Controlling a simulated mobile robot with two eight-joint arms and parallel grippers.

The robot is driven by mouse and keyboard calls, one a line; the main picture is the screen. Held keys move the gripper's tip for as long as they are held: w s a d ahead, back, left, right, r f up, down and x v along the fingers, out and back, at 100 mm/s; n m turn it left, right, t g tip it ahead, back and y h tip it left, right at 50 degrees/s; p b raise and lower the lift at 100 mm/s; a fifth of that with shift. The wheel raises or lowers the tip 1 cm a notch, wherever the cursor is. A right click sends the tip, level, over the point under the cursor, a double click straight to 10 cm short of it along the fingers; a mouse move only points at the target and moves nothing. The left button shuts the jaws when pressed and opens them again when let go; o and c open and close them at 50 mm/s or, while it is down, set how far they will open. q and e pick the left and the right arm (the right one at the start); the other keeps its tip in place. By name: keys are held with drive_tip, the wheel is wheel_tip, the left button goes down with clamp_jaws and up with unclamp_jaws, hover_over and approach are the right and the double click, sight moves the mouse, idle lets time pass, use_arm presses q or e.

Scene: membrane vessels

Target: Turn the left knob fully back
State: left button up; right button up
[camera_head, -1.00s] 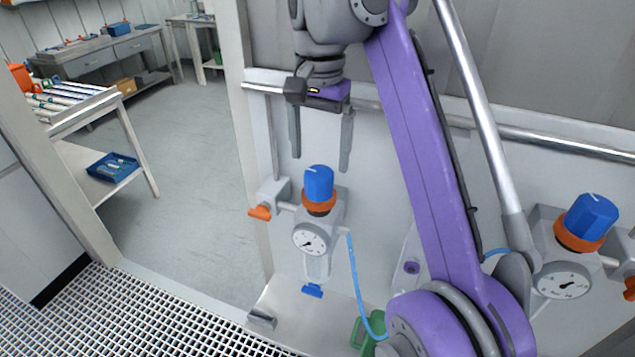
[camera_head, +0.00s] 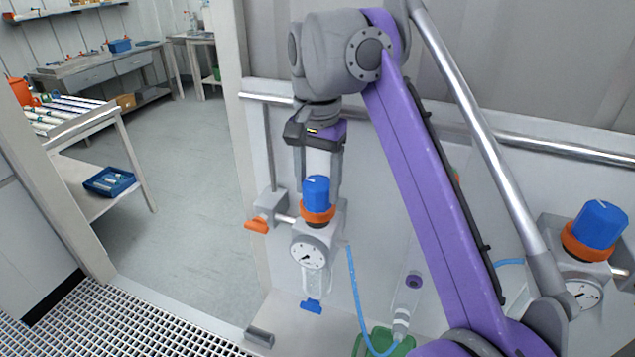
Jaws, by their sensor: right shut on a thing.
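The left knob (camera_head: 316,188) is a blue cap above an orange ring, upright on a grey regulator body with a white dial gauge (camera_head: 308,256). My right gripper (camera_head: 317,197) points down over it, with one finger on each side, shut on the blue cap. The finger ends are partly hidden by the knob and the regulator. A pale line shows on the cap's top. My left gripper is not in view.
A second blue knob (camera_head: 600,223) with its gauge stands at the right. An orange valve handle (camera_head: 257,226) sticks out left of the regulator. A blue hose (camera_head: 355,300) hangs beside it. A metal rail (camera_head: 560,147) runs along the wall behind.

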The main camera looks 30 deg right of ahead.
drive_tip(key=c, duration=0.5)
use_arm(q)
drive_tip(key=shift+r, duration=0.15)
use_arm(e)
drive_tip(key=n+p, duration=0.2)
drive_tip(key=n, duration=0.2)
drive_tip(key=shift+r+p, duration=0.2)
drive_tip(key=shift+p, duration=0.1)
drive_tip(key=n+p, duration=0.2)
drive_tip(key=n, duration=0.2)
drive_tip(key=shift+n, duration=0.4)
drive_tip(key=n+p, duration=0.1)
drive_tip(key=n, duration=0.4)
drive_tip(key=shift+f+p, duration=0.1)
drive_tip(key=shift+p, duration=0.2)
use_arm(q)
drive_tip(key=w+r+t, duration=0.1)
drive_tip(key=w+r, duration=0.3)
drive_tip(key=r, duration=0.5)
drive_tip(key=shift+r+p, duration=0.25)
drive_tip(key=shift+p, duration=0.15)
use_arm(e)
drive_tip(key=n, duration=0.5)
drive_tip(key=shift+f, duration=0.1)
drive_tip(key=o, duration=1.4)
